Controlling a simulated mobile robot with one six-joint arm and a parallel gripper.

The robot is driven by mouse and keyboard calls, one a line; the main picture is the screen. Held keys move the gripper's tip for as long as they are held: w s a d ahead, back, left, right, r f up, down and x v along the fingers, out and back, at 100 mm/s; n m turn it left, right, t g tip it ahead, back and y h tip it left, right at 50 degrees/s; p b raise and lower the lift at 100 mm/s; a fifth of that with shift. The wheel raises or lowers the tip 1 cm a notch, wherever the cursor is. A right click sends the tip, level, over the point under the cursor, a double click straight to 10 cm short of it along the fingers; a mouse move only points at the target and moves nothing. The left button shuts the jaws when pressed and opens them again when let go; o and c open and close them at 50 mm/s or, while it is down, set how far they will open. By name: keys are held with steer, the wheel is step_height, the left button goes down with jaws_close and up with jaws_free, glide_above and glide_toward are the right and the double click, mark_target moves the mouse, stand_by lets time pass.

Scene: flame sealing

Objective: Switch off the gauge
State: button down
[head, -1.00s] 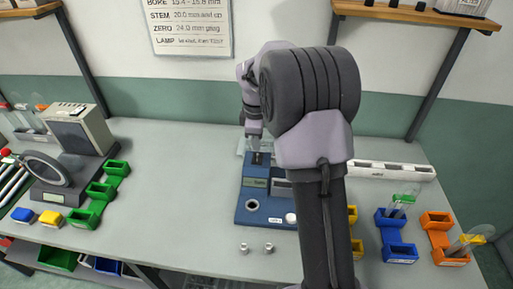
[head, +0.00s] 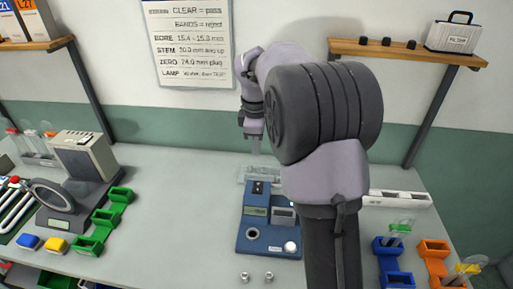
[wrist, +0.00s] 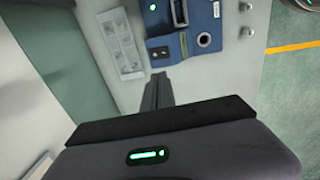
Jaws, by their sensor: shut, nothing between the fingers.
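The gauge (head: 268,236) is a blue box on the grey bench, with a round bore, a small display, a slot and a white round knob at its front right. A black switch (head: 258,187) sits on its rear left part; its position is too small to read. The wrist view also shows the gauge (wrist: 190,22), with a green light (wrist: 153,7) lit on it. My gripper (head: 256,151) is shut and empty, pointing down above and behind the switch, apart from it. In the wrist view the closed fingertips (wrist: 157,80) are beside the gauge's rear edge.
A clear tray (head: 258,173) lies behind the gauge. Two metal pegs (head: 257,277) stand in front of it. Green bins (head: 104,217) are at left, blue (head: 392,250) and orange bins (head: 436,252) at right. A white rack (head: 400,198) is at back right.

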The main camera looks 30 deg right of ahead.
mark_target(258, 184)
steer(key=f+p, duration=0.1)
steer(key=w+d+f+p, duration=0.1)
steer(key=f+p, duration=0.1)
steer(key=shift+w, duration=0.15)
steer(key=f+b, duration=0.1)
steer(key=f, duration=0.3)
steer(key=w+f+b, duration=0.1)
steer(key=f, duration=0.4)
steer(key=d+f+b, duration=0.1)
steer(key=f, duration=0.4)
steer(key=shift+w, duration=0.25)
steer(key=shift+f, duration=0.15)
steer(key=shift+s, duration=0.15)
steer(key=shift+s+a, duration=0.45)
steer(key=shift+s, duration=0.1)
steer(key=shift+w+d, duration=0.1)
